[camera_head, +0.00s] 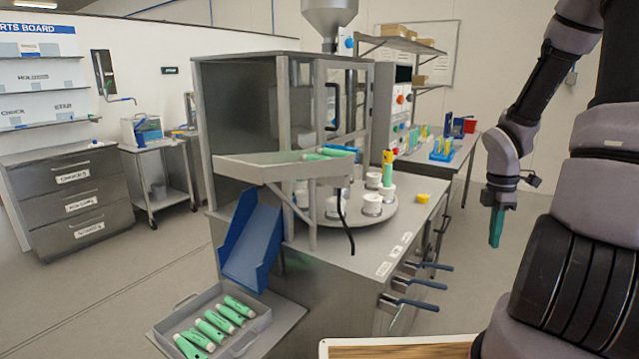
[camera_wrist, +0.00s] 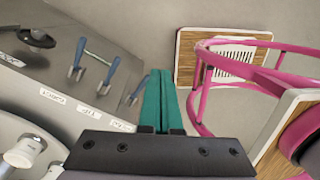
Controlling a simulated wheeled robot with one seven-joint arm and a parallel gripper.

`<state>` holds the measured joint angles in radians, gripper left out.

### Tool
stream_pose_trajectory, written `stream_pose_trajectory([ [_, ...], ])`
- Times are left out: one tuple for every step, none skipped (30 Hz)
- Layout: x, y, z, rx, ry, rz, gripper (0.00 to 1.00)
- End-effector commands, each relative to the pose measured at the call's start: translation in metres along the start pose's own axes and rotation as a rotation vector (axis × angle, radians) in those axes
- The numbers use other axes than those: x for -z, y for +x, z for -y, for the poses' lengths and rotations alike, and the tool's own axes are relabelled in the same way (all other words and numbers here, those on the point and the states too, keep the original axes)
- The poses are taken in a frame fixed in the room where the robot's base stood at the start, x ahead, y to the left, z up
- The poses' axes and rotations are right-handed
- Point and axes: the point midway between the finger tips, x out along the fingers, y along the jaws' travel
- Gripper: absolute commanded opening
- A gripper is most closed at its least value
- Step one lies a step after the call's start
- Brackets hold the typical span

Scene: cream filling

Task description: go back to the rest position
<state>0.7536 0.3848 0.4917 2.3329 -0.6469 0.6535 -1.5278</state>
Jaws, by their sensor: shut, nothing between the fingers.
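My gripper (camera_head: 495,228) hangs at the right of the head view, with its green fingers pointing down. It is in the air to the right of the filling machine's steel cabinet (camera_head: 330,280), apart from it. In the wrist view my gripper's green fingers (camera_wrist: 160,75) lie side by side, shut, with nothing held. Below them are the grey floor and the edge of the cabinet top.
Blue-handled levers (camera_head: 420,283) stick out from the cabinet front. A rotary table (camera_head: 345,222) with white cups stands on top. A grey tray (camera_head: 265,322) holds several green tubes. A pink-framed cart (camera_wrist: 205,95) with wooden boards stands at right in the wrist view.

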Motion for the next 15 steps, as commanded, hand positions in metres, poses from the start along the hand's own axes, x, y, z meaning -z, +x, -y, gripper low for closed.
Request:
stream_pose_trajectory([
  [0.004,-0.023,0.001,-0.03,0.094,0.033,0.0],
  [0.007,-0.035,0.002,-0.045,0.162,0.044,0.0],
  [0.012,-0.051,0.004,-0.071,0.252,0.055,0.0],
  [0.015,-0.063,0.005,-0.091,0.32,0.06,0.0],
  [0.019,-0.075,0.007,-0.112,0.387,0.062,0.0],
  [0.025,-0.09,0.011,-0.142,0.477,0.059,0.0],
  [0.03,-0.102,0.014,-0.165,0.544,0.053,0.0],
  [0.035,-0.114,0.017,-0.188,0.612,0.043,0.0],
  [0.042,-0.129,0.021,-0.22,0.7,0.024,0.0],
  [0.047,-0.14,0.025,-0.243,0.766,0.007,0.0],
  [0.053,-0.151,0.029,-0.264,0.833,-0.015,0.0],
  [0.06,-0.165,0.035,-0.291,0.919,-0.05,0.0],
  [0.067,-0.175,0.04,-0.31,0.982,-0.08,0.0],
  [0.072,-0.185,0.045,-0.326,1.044,-0.114,0.0],
  [0.081,-0.198,0.053,-0.345,1.126,-0.164,0.0],
])
